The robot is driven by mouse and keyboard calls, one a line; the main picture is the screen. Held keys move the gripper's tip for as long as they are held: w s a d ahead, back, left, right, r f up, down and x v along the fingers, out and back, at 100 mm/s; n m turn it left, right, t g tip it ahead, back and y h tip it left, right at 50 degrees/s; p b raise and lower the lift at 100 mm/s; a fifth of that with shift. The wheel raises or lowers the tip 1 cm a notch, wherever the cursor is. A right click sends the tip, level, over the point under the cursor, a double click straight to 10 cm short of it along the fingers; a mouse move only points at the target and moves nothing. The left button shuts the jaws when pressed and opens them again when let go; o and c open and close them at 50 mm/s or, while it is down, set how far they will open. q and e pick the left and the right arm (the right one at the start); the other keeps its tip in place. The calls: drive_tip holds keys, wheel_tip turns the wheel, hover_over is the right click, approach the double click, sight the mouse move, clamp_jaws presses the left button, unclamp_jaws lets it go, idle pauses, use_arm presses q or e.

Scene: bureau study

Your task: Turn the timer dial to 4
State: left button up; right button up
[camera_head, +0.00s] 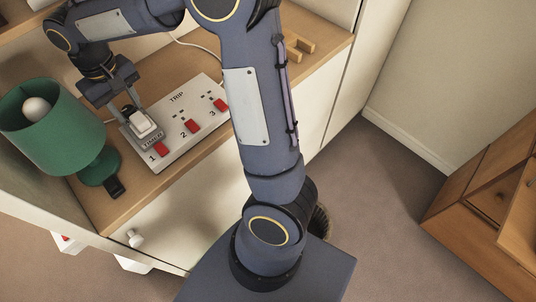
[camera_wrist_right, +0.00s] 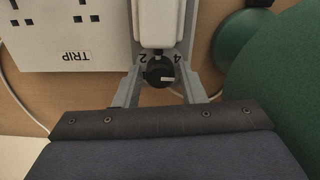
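The timer is a grey unit with a white block (camera_head: 142,124) on it, at the left end of the white power strip (camera_head: 190,143). My right gripper (camera_head: 128,103) points down over the timer. In the wrist view its two fingers (camera_wrist_right: 160,80) stand apart, one on each side of the dial, very near it. My left gripper is out of view.
A green lamp (camera_head: 55,130) stands close left of the timer. The strip has red switches (camera_head: 191,126) marked 1, 2 and 3. Wooden blocks (camera_head: 299,46) lie at the back of the shelf. A wooden cabinet (camera_head: 490,200) stands at right, across open floor.

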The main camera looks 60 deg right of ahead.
sight(127, 108)
drive_tip(key=n+b, duration=0.1)
drive_tip(key=n, duration=0.5)
drive_tip(key=shift+f+n, duration=0.1)
drive_tip(key=shift+n, duration=0.3)
drive_tip(key=shift+r+n+b, duration=0.2)
drive_tip(key=shift+n+b, duration=0.15)
drive_tip(key=shift+n, duration=0.25)
wheel_tip(127, 108, up, 8)
drive_tip(key=shift+f+p, duration=0.1)
drive_tip(key=shift+p, duration=0.35)
drive_tip(key=s+a+m+t+y+p, duration=0.1)
drive_tip(key=s+m+t+p, duration=0.1)
drive_tip(key=s, duration=1)
drive_tip(key=s+f+m+t+y+p, duration=0.1)
drive_tip(key=s+m+t+y+p, duration=0.1)
drive_tip(key=s, duration=0.9)
drive_tip(key=shift+s+a+f+m+t+y+p, duration=0.35)
drive_tip(key=shift+m+t+p, duration=0.55)
drive_tip(key=shift+m, duration=0.9)
drive_tip(key=shift+s+a, duration=0.1)
